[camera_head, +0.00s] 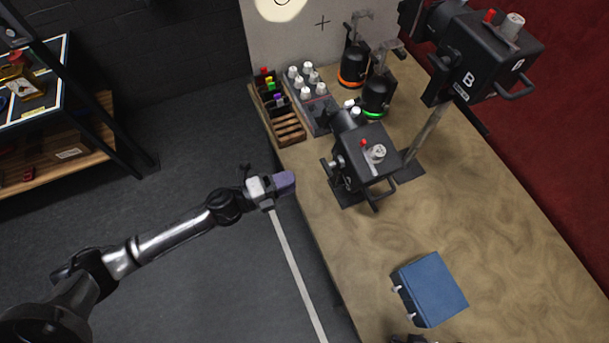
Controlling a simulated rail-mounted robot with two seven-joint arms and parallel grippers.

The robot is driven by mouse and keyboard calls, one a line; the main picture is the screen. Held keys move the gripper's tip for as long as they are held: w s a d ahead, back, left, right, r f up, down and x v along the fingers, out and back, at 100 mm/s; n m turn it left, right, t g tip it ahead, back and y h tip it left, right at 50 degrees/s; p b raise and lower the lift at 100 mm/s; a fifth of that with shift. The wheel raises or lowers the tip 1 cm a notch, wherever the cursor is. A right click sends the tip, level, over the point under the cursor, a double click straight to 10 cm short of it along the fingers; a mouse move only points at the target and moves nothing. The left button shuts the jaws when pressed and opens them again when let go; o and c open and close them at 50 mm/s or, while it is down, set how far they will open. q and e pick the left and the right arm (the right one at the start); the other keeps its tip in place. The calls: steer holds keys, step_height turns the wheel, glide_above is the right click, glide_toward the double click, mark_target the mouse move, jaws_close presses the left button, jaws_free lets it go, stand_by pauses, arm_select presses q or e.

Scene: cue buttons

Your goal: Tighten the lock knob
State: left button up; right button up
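Two black box-shaped devices stand on the bench. The nearer device (365,172) has a silver knob (376,153) and a small red button (363,142) on top, and silver fittings on its left side. The device marked B (468,80) is held higher on a post and has a similar silver knob (513,24). I cannot tell which knob is the lock knob. My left gripper (284,183) is at the bench's left edge, left of the nearer device and apart from it. Its end looks purple-grey; whether it is open or shut is unclear. My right gripper is not identifiable.
A blue box (430,289) lies on the front of the bench (480,215). Behind stand a wooden rack (289,130), a grey tray of white-capped bottles (318,105) and two black lamp-like units (376,92). A shelf (60,150) is at far left. The bench middle is clear.

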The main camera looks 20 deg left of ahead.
arm_select(q)
steer(key=shift+v, duration=1.4)
